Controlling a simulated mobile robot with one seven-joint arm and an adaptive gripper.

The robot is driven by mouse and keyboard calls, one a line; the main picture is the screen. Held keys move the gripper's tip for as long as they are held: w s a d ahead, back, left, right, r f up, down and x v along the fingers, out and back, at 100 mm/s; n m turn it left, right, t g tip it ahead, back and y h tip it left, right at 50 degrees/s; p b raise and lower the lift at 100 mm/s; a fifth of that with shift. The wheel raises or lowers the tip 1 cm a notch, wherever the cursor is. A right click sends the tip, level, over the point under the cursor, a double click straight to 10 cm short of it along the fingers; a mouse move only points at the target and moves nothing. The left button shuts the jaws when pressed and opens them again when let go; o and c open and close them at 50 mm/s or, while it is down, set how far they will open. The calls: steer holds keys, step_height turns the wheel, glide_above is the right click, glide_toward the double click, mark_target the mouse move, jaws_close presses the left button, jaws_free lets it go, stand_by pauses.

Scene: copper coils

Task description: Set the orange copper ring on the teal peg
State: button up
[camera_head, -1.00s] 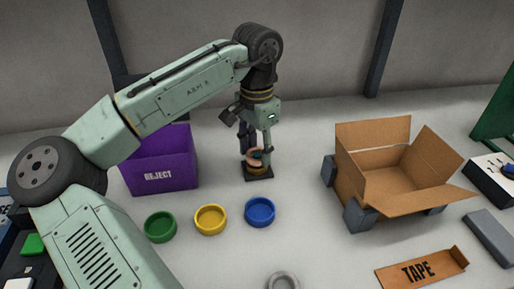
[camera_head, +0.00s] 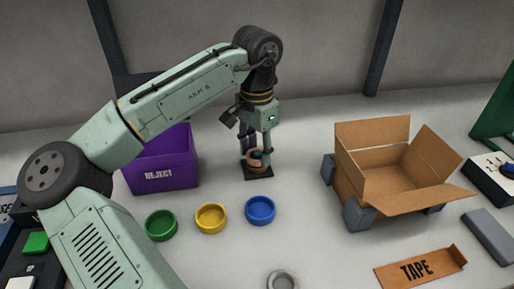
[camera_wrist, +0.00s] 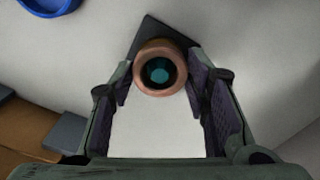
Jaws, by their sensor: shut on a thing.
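The orange copper ring (camera_wrist: 160,89) is between the two fingers of my gripper (camera_wrist: 161,78) in the wrist view, and my gripper is shut on it. The teal peg (camera_wrist: 160,69) shows through the ring's hole, close to its middle. In the head view the ring (camera_head: 253,161) is low over the peg's dark square base (camera_head: 258,174), with a bit of teal (camera_head: 258,154) at its upper side. My gripper (camera_head: 257,150) points down there. Fingers partly hide the ring and peg, and I cannot tell how far down the peg the ring sits.
A purple reject bin (camera_head: 160,172) stands left of the peg. Green (camera_head: 161,226), yellow (camera_head: 211,218) and blue (camera_head: 260,210) round dishes lie in front. An open cardboard box (camera_head: 385,185) stands right, with a grey ring (camera_head: 283,280) near the front edge. Table between peg and box is clear.

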steer(key=shift+f, duration=0.35)
steer(key=o, duration=1)
steer(key=shift+r, duration=0.1)
step_height(320, 180, up, 6)
steer(key=p, duration=0.5)
steer(key=shift+p, duration=0.3)
steer(key=shift+r+p, duration=0.6)
steer(key=shift+r, duration=1.85)
